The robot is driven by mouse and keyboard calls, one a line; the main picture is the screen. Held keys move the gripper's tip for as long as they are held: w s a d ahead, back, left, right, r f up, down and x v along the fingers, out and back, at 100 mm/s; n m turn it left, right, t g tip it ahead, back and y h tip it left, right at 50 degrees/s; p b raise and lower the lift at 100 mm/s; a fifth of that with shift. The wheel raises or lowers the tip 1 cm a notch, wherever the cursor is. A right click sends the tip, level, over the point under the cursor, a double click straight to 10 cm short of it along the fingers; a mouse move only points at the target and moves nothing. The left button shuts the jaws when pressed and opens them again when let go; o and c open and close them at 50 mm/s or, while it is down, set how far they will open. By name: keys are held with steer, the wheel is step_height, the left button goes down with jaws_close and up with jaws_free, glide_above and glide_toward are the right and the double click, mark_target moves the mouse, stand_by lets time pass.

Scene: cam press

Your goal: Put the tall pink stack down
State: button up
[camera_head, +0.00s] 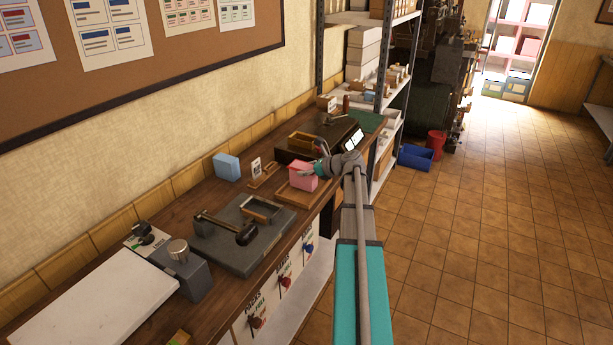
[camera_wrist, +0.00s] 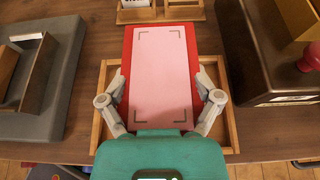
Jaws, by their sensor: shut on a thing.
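The tall pink stack (camera_head: 303,176) is a block of pink sheets. It stands over a shallow wooden tray (camera_head: 293,198) on the workbench. In the wrist view the stack (camera_wrist: 162,75) shows a pink top with dark corner marks and a red edge around it. The wooden tray (camera_wrist: 231,140) shows around its lower part. My gripper (camera_wrist: 160,95) has one finger on each long side of the stack and is shut on it. It also shows in the head view (camera_head: 322,168). Whether the stack touches the tray floor cannot be told.
A grey press plate with a frame (camera_head: 235,240) stands left of the stack. A dark machine (camera_head: 340,135) stands on the far side. A light blue block (camera_head: 227,167) and a small wooden stand (camera_head: 262,174) are near the wall. A white board (camera_head: 95,300) lies at the near end.

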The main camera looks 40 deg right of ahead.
steer(key=shift+f, duration=0.45)
steer(key=shift+f+b, duration=0.1)
steer(key=shift+b, duration=0.2)
steer(key=o, duration=1.1)
steer(key=shift+o, duration=0.2)
steer(key=shift+r, duration=0.2)
steer(key=p+v, duration=0.4)
steer(key=v, duration=0.8)
steer(key=shift+p, duration=0.4)
